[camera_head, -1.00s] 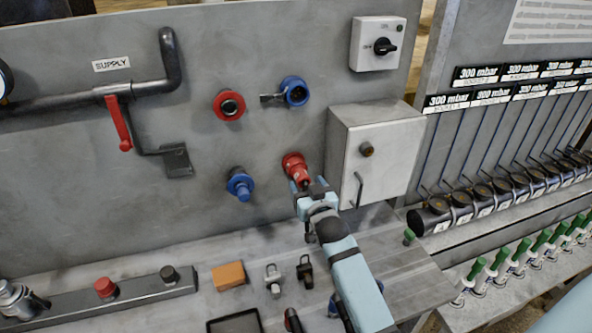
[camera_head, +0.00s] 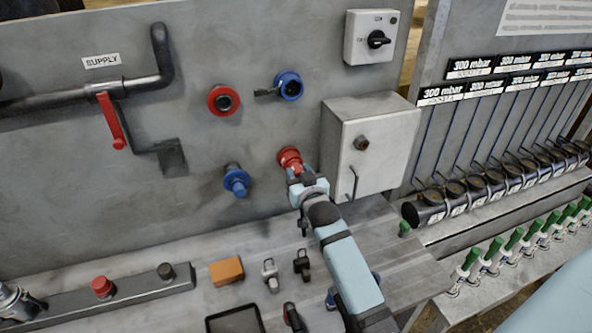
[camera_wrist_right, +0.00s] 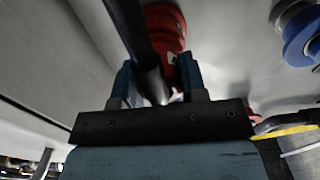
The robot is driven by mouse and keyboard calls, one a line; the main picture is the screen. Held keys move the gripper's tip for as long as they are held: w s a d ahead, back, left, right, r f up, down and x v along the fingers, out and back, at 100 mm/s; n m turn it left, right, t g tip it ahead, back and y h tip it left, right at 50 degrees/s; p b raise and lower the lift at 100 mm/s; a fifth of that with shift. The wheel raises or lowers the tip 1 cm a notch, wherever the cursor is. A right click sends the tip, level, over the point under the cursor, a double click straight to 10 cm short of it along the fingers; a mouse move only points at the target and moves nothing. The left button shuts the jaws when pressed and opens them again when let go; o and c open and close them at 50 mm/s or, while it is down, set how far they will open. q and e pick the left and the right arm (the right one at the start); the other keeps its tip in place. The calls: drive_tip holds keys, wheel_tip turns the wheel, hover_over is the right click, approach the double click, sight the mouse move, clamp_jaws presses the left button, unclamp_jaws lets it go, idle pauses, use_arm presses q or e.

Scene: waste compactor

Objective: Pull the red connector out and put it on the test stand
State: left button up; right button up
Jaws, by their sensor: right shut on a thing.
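The red connector (camera_head: 289,158) is on the grey wall panel, left of the grey box. It also shows in the right wrist view (camera_wrist_right: 168,28), directly ahead of the fingers. My right gripper (camera_head: 299,174) is shut on the red connector, and its fingers cover the lower part of it. In the right wrist view the gripper (camera_wrist_right: 158,88) has a finger on each side of the connector's narrower end. A dark bar crosses in front of it there. I cannot tell whether the connector is still fully seated. My left gripper is not in view. No thing is clearly recognisable as the test stand.
A red socket (camera_head: 223,100), a blue socket with a key-like part (camera_head: 288,86) and a blue connector (camera_head: 236,181) are on the panel. The grey box (camera_head: 368,148) is close on the right. An orange block (camera_head: 227,271) and a black tray (camera_head: 235,321) lie on the bench below.

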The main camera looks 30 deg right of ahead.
drive_tip(key=shift+s, duration=0.1)
drive_tip(key=shift+s+p, duration=0.25)
drive_tip(key=shift+p, duration=0.05)
drive_tip(key=shift+a, duration=0.1)
idle(0.4)
